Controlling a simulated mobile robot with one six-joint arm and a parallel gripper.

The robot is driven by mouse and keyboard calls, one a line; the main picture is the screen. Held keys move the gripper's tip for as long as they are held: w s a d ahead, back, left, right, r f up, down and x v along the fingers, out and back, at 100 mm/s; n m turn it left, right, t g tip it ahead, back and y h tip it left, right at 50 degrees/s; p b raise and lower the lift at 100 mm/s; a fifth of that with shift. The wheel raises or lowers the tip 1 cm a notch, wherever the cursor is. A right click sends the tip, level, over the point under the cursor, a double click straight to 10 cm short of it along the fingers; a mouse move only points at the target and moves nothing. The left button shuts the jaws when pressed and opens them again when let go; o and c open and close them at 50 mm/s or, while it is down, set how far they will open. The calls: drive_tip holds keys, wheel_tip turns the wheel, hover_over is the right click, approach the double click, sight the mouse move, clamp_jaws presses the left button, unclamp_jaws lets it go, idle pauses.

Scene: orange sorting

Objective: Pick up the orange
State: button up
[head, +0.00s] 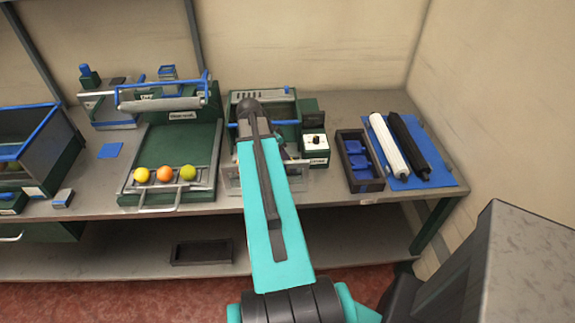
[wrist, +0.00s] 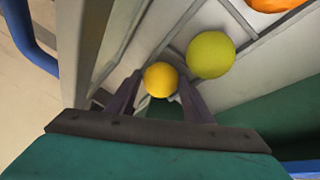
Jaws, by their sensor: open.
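In the head view an orange ball-like fruit (head: 164,173) sits between a yellow one (head: 142,175) and a yellow-green one (head: 188,172), at the front of a green tray (head: 185,140). In the wrist view an orange fruit (wrist: 275,4) is cut off at the top right corner. My gripper (wrist: 158,86) is open, with a yellow fruit (wrist: 160,79) showing between its fingertips; I cannot tell whether they touch. A yellow-green fruit (wrist: 210,54) lies just right of it. In the head view my arm hides the gripper.
A grey bench (head: 325,105) carries a blue-rimmed crate (head: 50,130) at the left and a dark box (head: 350,183) at the right. White and black rollers lie on a blue mat (head: 440,163). Metal rails border the fruits in the wrist view.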

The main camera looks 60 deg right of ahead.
drive_tip(key=shift+c, duration=0.5)
drive_tip(key=c, duration=0.6)
drive_tip(key=shift+r, duration=0.15)
drive_tip(key=shift+c, duration=0.2)
drive_tip(key=shift+r+b, duration=1.4)
drive_tip(key=shift+r, duration=3.45)
